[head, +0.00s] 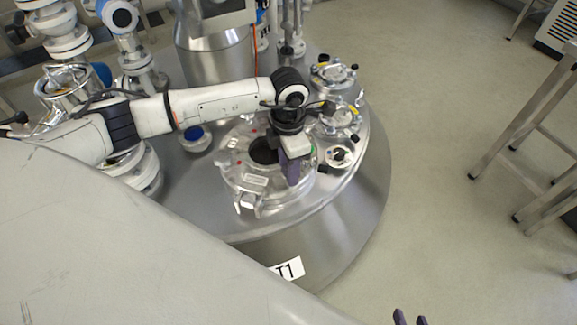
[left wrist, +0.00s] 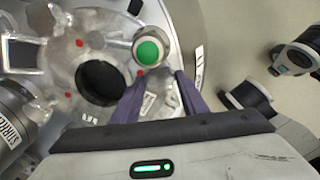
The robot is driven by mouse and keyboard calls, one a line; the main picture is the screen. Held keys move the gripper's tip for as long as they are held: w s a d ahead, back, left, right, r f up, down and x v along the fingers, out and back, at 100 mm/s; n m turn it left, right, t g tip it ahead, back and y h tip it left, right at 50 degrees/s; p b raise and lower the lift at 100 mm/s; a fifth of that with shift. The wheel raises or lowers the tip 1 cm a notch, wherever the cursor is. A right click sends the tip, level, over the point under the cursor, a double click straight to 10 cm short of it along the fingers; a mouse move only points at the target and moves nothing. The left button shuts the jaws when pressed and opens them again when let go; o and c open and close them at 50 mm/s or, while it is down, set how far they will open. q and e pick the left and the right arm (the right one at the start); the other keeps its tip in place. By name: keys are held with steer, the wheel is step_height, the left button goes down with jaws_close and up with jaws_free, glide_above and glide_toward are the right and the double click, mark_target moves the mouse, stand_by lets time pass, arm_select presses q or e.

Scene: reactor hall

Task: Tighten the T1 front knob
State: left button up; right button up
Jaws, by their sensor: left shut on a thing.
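The T1 vessel (head: 345,225) is a round steel tank with a "T1" label (head: 289,270) on its front side. My left gripper (head: 294,170) points down over the clear flanged lid (head: 238,185) on top of it. In the left wrist view, the green-topped front knob (left wrist: 148,52) is at the tips of my left gripper's purple fingers (left wrist: 161,76), which are shut on it. In the head view the gripper mostly hides this knob; only a bit of green shows. My right gripper (head: 411,319) shows only its two purple fingertips, apart and empty, at the bottom edge.
A dark round opening (left wrist: 100,83) lies left of the knob. Small clamped ports (head: 338,118) and a gauge-like fitting (head: 340,156) stand at the vessel's right rim. Pipes and valves (head: 65,30) crowd the back left. A steel frame table (head: 530,130) stands right; the floor between is clear.

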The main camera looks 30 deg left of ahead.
arm_select(q)
steer(key=m+b, duration=0.1)
steer(key=m, duration=0.4)
steer(key=shift+w+b, duration=0.15)
steer(key=shift+b, duration=0.2)
steer(key=shift+m+b, duration=0.4)
steer(key=shift+m, duration=0.7)
steer(key=shift+r, duration=0.15)
steer(key=o, duration=1)
steer(key=shift+o, duration=0.2)
step_height(320, 180, up, 10)
steer(key=p, duration=0.1)
steer(key=shift+p, duration=0.4)
steer(key=shift+r, duration=0.1)
